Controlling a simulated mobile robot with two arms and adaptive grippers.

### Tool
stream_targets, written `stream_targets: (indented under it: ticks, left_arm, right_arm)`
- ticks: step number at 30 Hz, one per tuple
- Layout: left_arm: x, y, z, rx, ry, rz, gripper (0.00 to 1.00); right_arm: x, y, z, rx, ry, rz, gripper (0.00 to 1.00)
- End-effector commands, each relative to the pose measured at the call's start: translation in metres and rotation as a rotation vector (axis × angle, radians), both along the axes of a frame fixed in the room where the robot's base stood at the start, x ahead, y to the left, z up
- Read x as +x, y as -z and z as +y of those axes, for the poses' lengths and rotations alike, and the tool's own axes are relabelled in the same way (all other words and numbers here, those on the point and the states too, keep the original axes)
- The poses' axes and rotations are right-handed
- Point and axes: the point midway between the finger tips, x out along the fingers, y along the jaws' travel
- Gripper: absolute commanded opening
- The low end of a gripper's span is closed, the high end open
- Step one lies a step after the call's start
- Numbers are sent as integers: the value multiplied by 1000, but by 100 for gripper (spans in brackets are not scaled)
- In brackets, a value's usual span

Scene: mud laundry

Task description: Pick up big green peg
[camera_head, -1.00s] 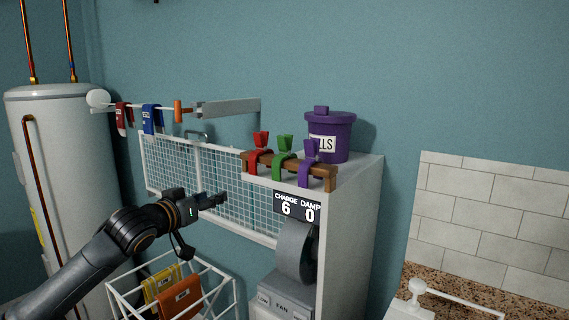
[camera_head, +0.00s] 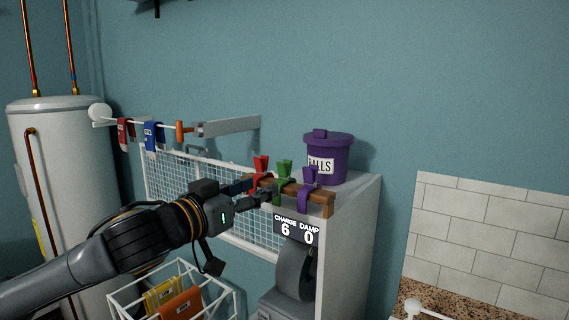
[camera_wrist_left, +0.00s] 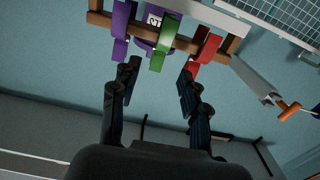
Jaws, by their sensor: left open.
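The big green peg (camera_head: 283,171) sits on a brown wooden rail (camera_head: 318,196), between a red peg (camera_head: 261,167) and a purple peg (camera_head: 307,190). In the wrist view the green peg (camera_wrist_left: 164,46) lies ahead, roughly between the two fingertips. My left gripper (camera_head: 256,191) is open and empty, close to the rail in front of the red and green pegs. It also shows in the wrist view (camera_wrist_left: 158,76), where its fingers seem apart from the green peg. The gripper partly hides the rail in the head view. My right gripper is not seen.
A purple bin (camera_head: 328,158) stands behind the pegs on the white cabinet (camera_head: 358,190). A display (camera_head: 297,225) is below the rail. A white mesh rack (camera_head: 180,180) and a bar with red and blue cloths (camera_head: 154,136) are at left.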

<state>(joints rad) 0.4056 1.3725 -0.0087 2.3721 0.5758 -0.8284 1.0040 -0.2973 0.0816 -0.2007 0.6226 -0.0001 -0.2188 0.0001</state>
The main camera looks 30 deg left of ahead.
Motion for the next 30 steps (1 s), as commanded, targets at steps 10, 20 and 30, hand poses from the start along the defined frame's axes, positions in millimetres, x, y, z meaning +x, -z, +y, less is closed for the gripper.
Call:
stream_targets:
  ticks: [10,20,30]
  left_arm:
    - [38,-3,-8,0,4,-1,45]
    - [67,-4,-10,2,3,1,45]
    - [95,2,-14,5,3,-1,45]
  right_arm:
    - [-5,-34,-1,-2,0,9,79]
    - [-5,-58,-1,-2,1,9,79]
    - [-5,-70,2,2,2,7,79]
